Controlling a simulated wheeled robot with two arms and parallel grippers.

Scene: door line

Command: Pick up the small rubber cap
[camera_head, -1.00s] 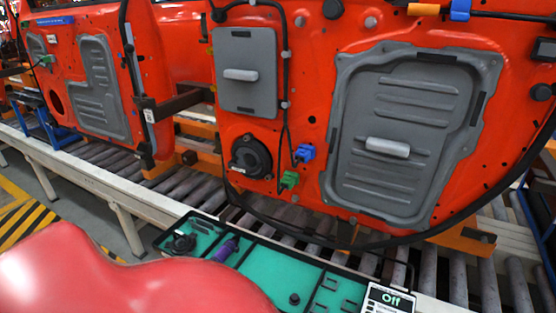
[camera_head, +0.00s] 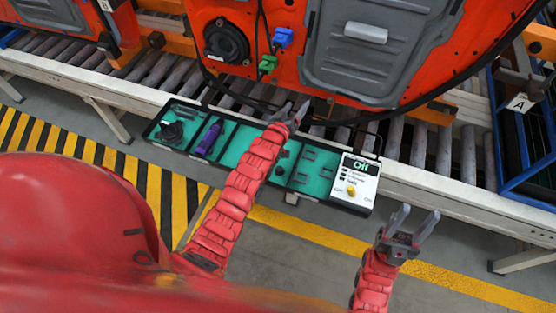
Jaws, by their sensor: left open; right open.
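A small dark round piece, which looks like the rubber cap (camera_head: 280,171), lies in the green tray (camera_head: 229,152), just right of my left forearm. It is too small to make out in detail. My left gripper (camera_head: 294,107) is open and empty. It reaches over the tray's far edge, beyond the cap. My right gripper (camera_head: 418,214) is open and empty, right of the tray and in front of the conveyor.
The tray also holds a black round part (camera_head: 171,131), a purple cylinder (camera_head: 208,139) and several dark clips (camera_head: 308,166). Red door panels (camera_head: 285,40) hang behind, above the roller conveyor (camera_head: 440,150).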

